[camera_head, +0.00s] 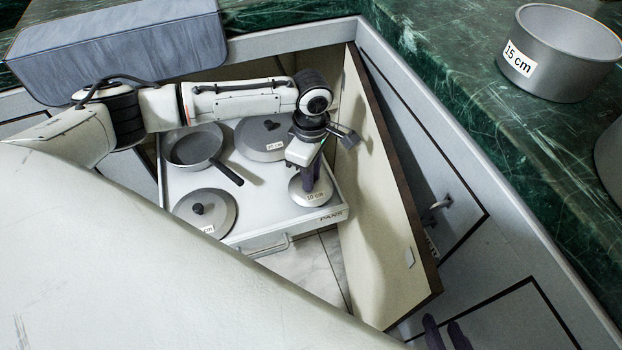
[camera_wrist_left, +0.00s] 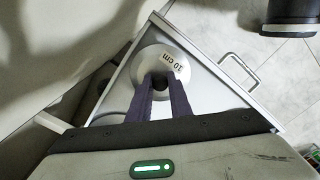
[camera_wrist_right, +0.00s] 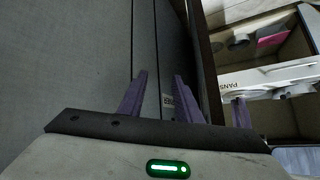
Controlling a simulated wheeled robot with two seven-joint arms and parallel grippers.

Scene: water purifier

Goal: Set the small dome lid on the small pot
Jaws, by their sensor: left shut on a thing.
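A small grey dome lid labelled 10 cm (camera_head: 301,196) lies at the right front corner of the pulled-out drawer; it also shows in the left wrist view (camera_wrist_left: 181,56). My left gripper (camera_head: 310,182) points down over it, shut on its dark knob (camera_wrist_left: 160,83). I cannot tell if the lid still touches the drawer floor. A grey pot labelled 15 cm (camera_head: 572,62) stands open on the green counter, and part of another vessel (camera_head: 610,160) shows at the right edge. No pot labelled 10 cm is visible. My right gripper (camera_wrist_right: 158,95) is open and empty by grey cabinet fronts.
The white drawer (camera_head: 270,228) also holds a frying pan (camera_head: 192,146), a large lid (camera_head: 264,137) and another lid (camera_head: 208,213). An open cabinet door (camera_head: 375,200) stands between the drawer and the counter (camera_head: 470,80). A blue-grey padded box (camera_head: 115,50) sits at the upper left.

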